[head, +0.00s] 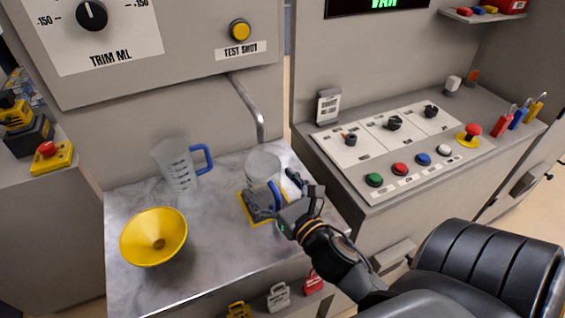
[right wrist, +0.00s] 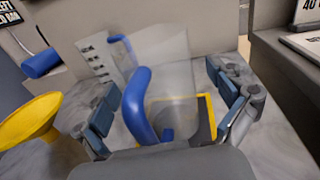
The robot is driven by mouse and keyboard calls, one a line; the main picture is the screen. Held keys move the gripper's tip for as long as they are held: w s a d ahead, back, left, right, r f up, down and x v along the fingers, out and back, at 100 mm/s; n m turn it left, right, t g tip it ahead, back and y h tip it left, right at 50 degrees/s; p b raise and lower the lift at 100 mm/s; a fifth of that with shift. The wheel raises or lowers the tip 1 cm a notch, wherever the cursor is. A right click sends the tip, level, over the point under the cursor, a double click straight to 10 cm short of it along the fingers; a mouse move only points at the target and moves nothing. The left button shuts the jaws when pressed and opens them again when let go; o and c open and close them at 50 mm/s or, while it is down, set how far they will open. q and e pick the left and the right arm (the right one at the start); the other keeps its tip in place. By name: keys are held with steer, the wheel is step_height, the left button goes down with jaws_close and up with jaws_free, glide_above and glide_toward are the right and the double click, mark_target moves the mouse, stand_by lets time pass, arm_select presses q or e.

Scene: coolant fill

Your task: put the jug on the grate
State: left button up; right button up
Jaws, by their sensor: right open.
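A clear jug (head: 262,166) with a blue handle stands upright under the metal spout, over the yellow-edged grate (head: 243,208). The jug's base appears to rest within the grate's edge, though my gripper partly hides it. My right gripper (head: 290,203) is at its handle side. In the right wrist view the open fingers (right wrist: 166,95) stand on either side of the blue handle (right wrist: 141,100), apart from it. A second clear jug (head: 176,166), with dark markings and a blue handle, stands left on the marble counter. My left gripper is not in view.
A yellow funnel (head: 153,237) lies at the counter's front left. The bent metal spout (head: 255,105) hangs behind the near jug. A control panel (head: 390,138) with buttons and knobs is to the right. The counter between funnel and grate is clear.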

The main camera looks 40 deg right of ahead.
steer(key=s, duration=0.3)
steer(key=s+b, duration=0.1)
steer(key=s, duration=0.2)
steer(key=s+b, duration=0.1)
steer(key=s, duration=0.3)
steer(key=shift+s+a, duration=0.1)
steer(key=shift+a, duration=0.25)
steer(key=shift+s+a, duration=0.1)
steer(key=shift+s, duration=0.7)
steer(key=shift+c, duration=0.5)
stand_by(0.7)
